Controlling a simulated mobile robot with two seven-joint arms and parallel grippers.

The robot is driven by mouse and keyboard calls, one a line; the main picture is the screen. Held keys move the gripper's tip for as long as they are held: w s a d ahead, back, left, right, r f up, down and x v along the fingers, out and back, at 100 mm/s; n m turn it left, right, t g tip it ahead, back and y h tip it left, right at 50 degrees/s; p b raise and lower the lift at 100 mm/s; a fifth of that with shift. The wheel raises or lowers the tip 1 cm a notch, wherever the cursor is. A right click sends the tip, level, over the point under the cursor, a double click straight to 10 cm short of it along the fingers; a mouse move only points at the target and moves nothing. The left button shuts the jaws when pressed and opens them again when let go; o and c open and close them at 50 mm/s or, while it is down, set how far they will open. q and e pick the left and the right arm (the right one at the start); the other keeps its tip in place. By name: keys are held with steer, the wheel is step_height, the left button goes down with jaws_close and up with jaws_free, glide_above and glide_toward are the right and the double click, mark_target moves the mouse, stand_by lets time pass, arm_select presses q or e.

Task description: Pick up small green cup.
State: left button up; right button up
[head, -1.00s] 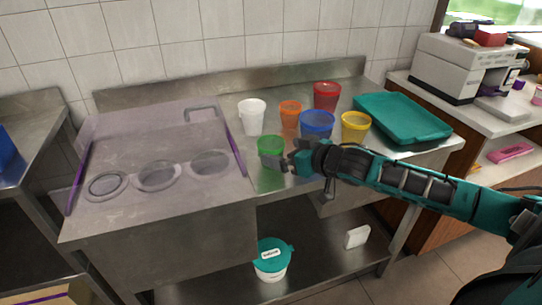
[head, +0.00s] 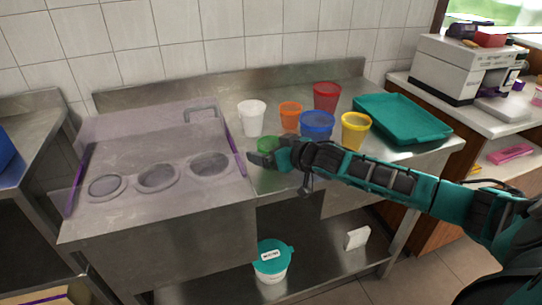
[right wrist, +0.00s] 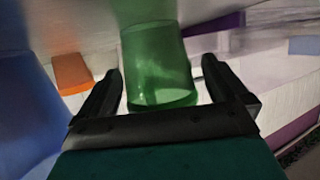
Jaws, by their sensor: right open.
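The small green cup (head: 267,143) stands on the steel counter, with only its upper part showing in the head view behind my right gripper (head: 262,158). In the right wrist view the translucent green cup (right wrist: 157,62) sits between the two dark fingers of my right gripper (right wrist: 163,72). The fingers are spread on either side of it, with a gap showing at its right. I cannot tell whether the left finger touches it. My left gripper is in neither view.
A clear cover (head: 150,130) with a purple edge is at left. A teal tray (head: 405,120) lies at right.

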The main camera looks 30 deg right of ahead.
steer(key=c, duration=1)
steer(key=shift+o, duration=0.2)
steer(key=shift+r, duration=0.2)
